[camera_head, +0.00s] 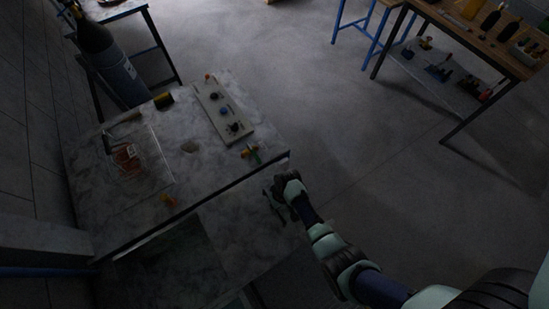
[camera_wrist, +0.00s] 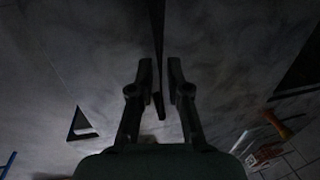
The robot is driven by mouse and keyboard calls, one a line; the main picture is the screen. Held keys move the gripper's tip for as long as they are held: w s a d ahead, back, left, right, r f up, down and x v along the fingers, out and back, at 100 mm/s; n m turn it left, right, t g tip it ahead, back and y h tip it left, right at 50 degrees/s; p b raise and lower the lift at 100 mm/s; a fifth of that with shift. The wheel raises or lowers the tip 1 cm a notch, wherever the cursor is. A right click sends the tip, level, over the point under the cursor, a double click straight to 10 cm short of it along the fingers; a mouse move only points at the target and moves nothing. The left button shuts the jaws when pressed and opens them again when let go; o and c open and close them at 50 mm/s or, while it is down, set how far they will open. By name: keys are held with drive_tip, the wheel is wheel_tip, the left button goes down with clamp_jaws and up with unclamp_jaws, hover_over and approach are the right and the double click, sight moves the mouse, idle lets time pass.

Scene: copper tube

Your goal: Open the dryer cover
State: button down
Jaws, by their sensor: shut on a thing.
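In the head view my gripper (camera_head: 274,197) is at the front right of a grey marbled unit (camera_head: 95,205), beside a marbled panel (camera_head: 240,225) that looks like the dryer cover. In the wrist view the two dark fingers of my gripper (camera_wrist: 160,82) stand on either side of a dark narrow strip (camera_wrist: 159,105), which looks like the cover's edge or handle. The fingers are shut on it. A dark gap runs along the unit's front top edge, above the panel. Dim light hides the exact contact.
On the unit's top are a clear box (camera_head: 150,180) with a copper-coloured coil, a panel with knobs (camera_head: 223,110) and a small green-and-yellow fitting (camera_head: 251,152). A gas cylinder (camera_head: 112,65) stands behind. A wooden table (camera_head: 480,35) is at upper right. Open floor lies between.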

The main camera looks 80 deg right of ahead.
drive_tip(key=c, duration=1.1)
unclamp_jaws()
drive_tip(key=shift+c, duration=0.2)
wheel_tip(320, 180, up, 12)
drive_tip(key=s+d, duration=0.1)
drive_tip(key=shift+s+d, duration=0.25)
drive_tip(key=shift+s, duration=0.15)
drive_tip(key=shift+f, duration=0.15)
